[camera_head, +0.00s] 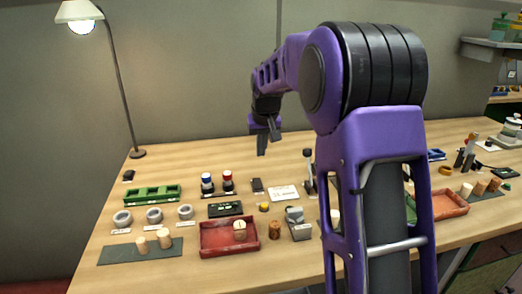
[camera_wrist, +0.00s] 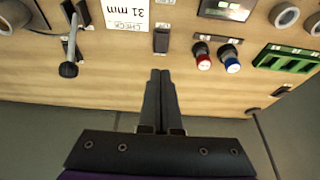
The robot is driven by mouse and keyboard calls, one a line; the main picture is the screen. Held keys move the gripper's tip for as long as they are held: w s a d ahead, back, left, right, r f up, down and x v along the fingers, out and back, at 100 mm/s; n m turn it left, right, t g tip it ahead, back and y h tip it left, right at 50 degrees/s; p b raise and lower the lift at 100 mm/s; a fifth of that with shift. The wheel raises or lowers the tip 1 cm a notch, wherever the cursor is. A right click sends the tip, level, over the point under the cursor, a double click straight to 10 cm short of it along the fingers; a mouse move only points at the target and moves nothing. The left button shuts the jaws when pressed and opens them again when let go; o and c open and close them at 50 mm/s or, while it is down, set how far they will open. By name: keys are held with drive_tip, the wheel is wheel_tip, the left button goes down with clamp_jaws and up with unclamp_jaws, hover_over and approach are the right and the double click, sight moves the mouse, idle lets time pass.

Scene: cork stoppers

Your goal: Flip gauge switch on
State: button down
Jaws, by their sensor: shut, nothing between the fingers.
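A small dark switch block (camera_head: 258,185) lies flat on the wooden table between the red-capped item and the white card. I take it to be the gauge switch; it also shows in the wrist view (camera_wrist: 161,40), with a small label above it. Which way it is set is too small to tell. A black box with a display (camera_head: 225,208), likely the gauge, sits in front of it and shows partly at the top of the wrist view (camera_wrist: 228,8). My gripper (camera_head: 262,152) is shut and empty, raised above the table behind the switch. Its fingertips (camera_wrist: 160,73) point towards the switch, apart from it.
A red-capped item (camera_wrist: 202,56) and a blue-capped one (camera_wrist: 232,58) stand beside the switch. A white card (camera_wrist: 126,14) and a round-ended dark rod (camera_wrist: 68,68) are on its other side. A green slotted tray (camera_head: 152,194) and red tray (camera_head: 228,249) lie farther off.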

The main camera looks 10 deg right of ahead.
sight(256, 179)
drive_tip(key=shift+r, duration=0.1)
drive_tip(key=shift+w+a+r+p, duration=0.1)
drive_tip(key=shift+w+a+p, duration=0.05)
drive_tip(key=shift+w+p, duration=0.6)
drive_tip(key=shift+s, duration=0.1)
drive_tip(key=x, duration=0.9)
drive_tip(key=b+x, duration=0.1)
drive_tip(key=x, duration=0.4)
drive_tip(key=shift+s, duration=0.3)
drive_tip(key=shift+p, duration=0.55)
